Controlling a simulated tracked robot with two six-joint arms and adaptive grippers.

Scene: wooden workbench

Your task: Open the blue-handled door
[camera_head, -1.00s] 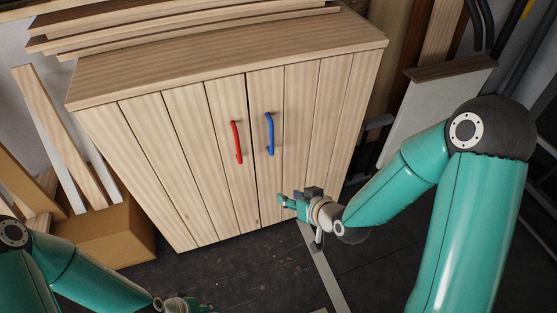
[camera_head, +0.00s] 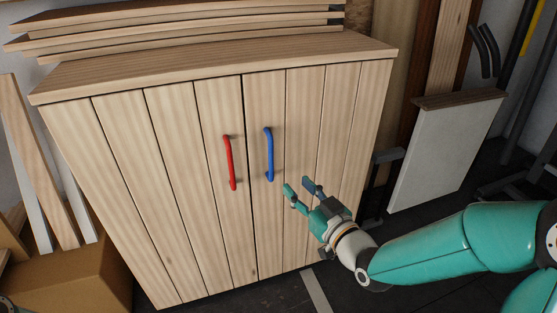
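The wooden cabinet (camera_head: 180,170) stands in front of me with both doors closed. The blue handle (camera_head: 268,155) is a vertical bar on the right door (camera_head: 305,110), just right of the middle seam. The red handle (camera_head: 229,163) is on the left door, left of the seam. My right gripper (camera_head: 298,187) is in front of the right door, to the right of and slightly below the blue handle's lower end. Its two fingers are apart with nothing between them, and it does not appear to touch the handle. My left gripper is out of view.
Planks (camera_head: 180,32) lie stacked on the cabinet top. A cardboard box (camera_head: 75,280) and leaning boards (camera_head: 40,165) stand at the left. A white panel (camera_head: 440,150) leans at the right. Dark floor (camera_head: 250,297) shows in front of the cabinet.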

